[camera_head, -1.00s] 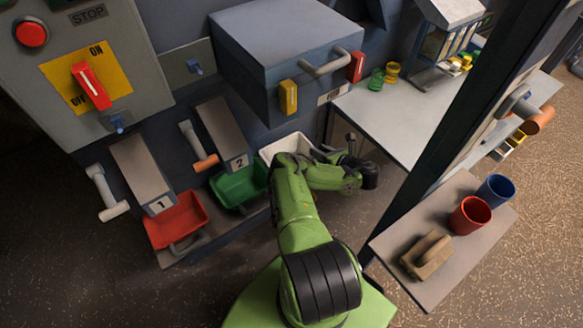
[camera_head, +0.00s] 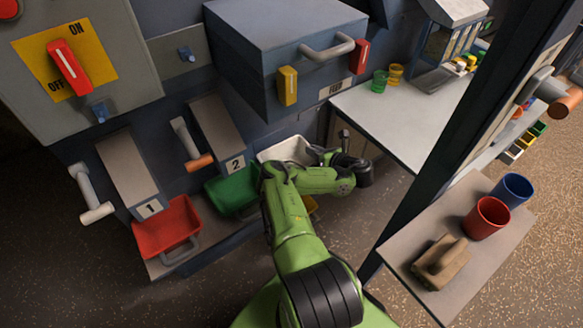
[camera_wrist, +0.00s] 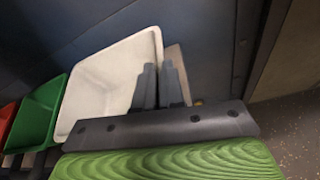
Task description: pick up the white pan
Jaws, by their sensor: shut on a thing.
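The white pan (camera_head: 285,149) stands in the head view just right of the green pan, partly hidden by my arm. In the wrist view the white pan (camera_wrist: 112,76) shows its open, empty inside, with the green pan to its left. My gripper (camera_wrist: 160,84) is shut on the white pan at its right-hand side. The fingers overlap the pan's near right corner, so the exact contact is hidden. In the head view the fingertips are mostly hidden behind my wrist.
The green pan (camera_head: 233,190) and red pan (camera_head: 168,228) stand to the left on a low ledge. A feed box (camera_head: 285,50) hangs above. A pale table (camera_head: 395,125) is to the right. A dark post (camera_head: 440,130) and a side shelf (camera_head: 455,290) with cups stand farther right.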

